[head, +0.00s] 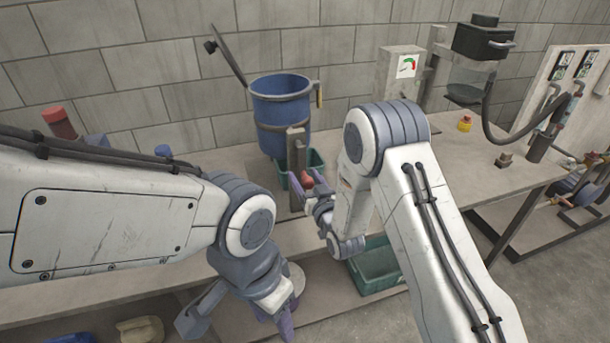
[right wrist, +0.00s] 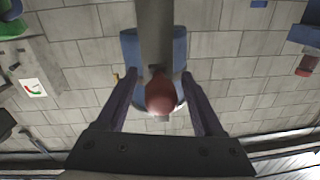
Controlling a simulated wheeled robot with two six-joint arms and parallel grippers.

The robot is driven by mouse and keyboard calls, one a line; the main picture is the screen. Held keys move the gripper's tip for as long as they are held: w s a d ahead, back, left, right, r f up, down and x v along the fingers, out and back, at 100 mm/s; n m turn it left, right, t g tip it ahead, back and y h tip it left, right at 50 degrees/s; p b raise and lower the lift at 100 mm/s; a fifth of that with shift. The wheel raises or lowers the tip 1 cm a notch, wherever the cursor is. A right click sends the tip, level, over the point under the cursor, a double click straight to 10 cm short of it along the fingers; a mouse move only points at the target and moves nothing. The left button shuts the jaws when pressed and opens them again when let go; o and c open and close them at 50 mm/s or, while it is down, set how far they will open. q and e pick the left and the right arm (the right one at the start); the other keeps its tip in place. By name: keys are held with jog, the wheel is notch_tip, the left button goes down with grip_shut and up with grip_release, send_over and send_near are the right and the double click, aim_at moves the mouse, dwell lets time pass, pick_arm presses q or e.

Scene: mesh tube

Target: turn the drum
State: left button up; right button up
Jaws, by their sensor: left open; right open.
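The blue drum (head: 281,108) stands upright in a dark band behind a grey post (head: 296,150), its top open and a dark lid (head: 229,56) swung up at its left. A red knob (head: 306,180) is at the front of the post. My right gripper (head: 309,183) is open around the knob. In the right wrist view the knob (right wrist: 161,95) lies between the fingers of the right gripper (right wrist: 160,76), with gaps on both sides and the drum (right wrist: 131,47) behind. My left gripper (head: 240,322) is open and empty, low at the table's front edge.
A green bin (head: 316,160) is under the drum and another green bin (head: 376,266) stands lower in front. A gauge box (head: 400,70) and a hopper with a hose (head: 482,45) are at right. The right tabletop (head: 450,165) is mostly clear.

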jog(key=shift+c, duration=0.3)
grip_shut()
jog(key=shift+a, duration=0.1)
dwell(1.1)
